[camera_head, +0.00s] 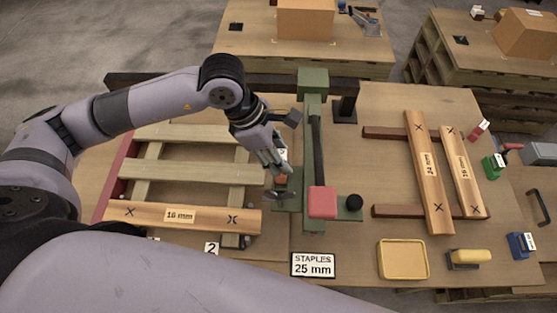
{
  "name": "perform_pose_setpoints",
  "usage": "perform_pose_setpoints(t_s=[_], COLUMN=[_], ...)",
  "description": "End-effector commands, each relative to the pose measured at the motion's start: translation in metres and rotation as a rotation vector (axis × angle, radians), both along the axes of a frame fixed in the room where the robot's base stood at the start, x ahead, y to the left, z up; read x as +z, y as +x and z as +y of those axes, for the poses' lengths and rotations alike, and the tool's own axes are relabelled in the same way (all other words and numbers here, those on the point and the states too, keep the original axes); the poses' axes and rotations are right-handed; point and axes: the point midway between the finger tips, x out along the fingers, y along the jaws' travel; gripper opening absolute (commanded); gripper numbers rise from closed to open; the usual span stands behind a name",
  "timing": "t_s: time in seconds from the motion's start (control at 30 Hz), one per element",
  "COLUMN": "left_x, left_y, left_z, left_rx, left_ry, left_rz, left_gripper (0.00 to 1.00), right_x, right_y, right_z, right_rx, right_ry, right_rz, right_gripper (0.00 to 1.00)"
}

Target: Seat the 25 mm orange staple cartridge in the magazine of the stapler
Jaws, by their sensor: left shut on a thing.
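The stapler is a green frame (313,84) with a long dark bar and a red pad (322,201) at its near end. My left gripper (281,171) reaches down just left of the stapler's bar. It is shut on a small orange block, the orange staple cartridge (281,180), which is mostly hidden by the fingers. The cartridge is close to the green side part of the stapler; I cannot tell whether it touches or sits in the magazine. A sign (313,265) in front reads "STAPLES 25 mm". My right gripper is out of view.
A slatted wooden pallet frame (187,172) lies left, with a "16 mm" board (180,216). Boards (428,165) lie right. Red (479,130), green (490,168) and blue (520,246) blocks line the right edge. A yellow tray (403,278) is at front right.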

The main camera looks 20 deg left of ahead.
Motion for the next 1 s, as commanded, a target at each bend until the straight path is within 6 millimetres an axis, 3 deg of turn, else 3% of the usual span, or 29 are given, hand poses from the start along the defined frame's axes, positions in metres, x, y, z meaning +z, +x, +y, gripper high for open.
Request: perform_pose_setpoints(t_s=[0.3, 0.73, 0.77, 1.0], left_x=[-0.04, -0.047, -0.046, -0.045], left_y=[-0.001, 0.0, 0.0, -0.001], left_z=[0.0, 0.0, 0.0, 0.0], left_rx=[0.0, 0.0, 0.0, 0.0], left_ry=[0.0, 0.0, 0.001, 0.001], left_rz=[0.002, 0.001, 0.001, 0.001], left_gripper=[0.09, 0.09, 0.39, 0.55], right_x=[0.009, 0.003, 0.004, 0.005], right_y=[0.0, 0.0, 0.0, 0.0], right_z=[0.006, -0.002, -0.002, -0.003], right_rx=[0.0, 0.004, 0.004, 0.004], right_ry=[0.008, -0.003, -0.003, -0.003], right_rz=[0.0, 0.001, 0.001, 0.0], right_gripper=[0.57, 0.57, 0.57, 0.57])
